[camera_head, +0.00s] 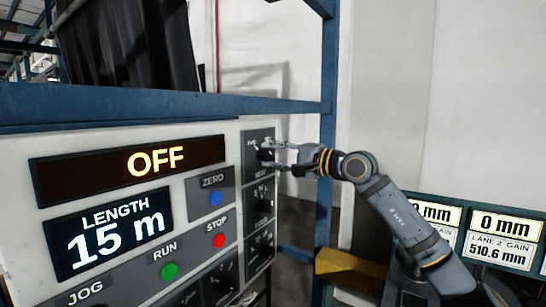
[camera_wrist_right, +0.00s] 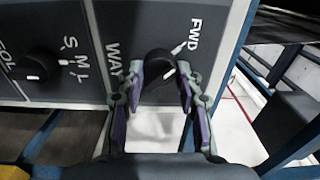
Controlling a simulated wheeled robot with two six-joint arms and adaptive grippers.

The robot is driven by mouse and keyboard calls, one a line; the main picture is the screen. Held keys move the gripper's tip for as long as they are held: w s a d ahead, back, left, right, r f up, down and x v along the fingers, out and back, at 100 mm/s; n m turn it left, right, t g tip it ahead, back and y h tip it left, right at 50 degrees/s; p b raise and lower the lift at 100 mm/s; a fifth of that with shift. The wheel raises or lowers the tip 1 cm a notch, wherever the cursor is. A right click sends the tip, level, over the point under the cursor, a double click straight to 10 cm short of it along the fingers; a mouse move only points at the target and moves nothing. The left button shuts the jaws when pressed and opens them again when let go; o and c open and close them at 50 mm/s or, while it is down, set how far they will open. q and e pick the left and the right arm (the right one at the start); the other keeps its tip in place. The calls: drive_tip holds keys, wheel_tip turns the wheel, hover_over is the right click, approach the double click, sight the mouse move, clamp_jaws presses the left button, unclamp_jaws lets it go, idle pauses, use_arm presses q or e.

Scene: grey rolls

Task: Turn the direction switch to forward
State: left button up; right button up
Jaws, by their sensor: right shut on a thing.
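The direction switch is a dark round knob (camera_head: 265,154) on the upper right part of the control panel. In the right wrist view the knob (camera_wrist_right: 158,63) has a "FWD" label and a white tick beside it, and the word "WAY" to its left. A short white mark shows on the knob's near side, between the fingers; it does not clearly line up with the tick. My right gripper (camera_head: 272,159) is shut on the knob, with its purple-padded fingers (camera_wrist_right: 160,80) on either side. My left gripper is in neither view.
Below the direction switch is another knob (camera_wrist_right: 38,66) marked S, M, L. The panel has an "OFF" display (camera_head: 130,165), a blue zero button (camera_head: 215,198), a red stop button (camera_head: 219,241) and a green run button (camera_head: 169,271). A blue frame post (camera_head: 328,120) stands close right.

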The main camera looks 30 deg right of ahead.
drive_tip(key=o, duration=1.2)
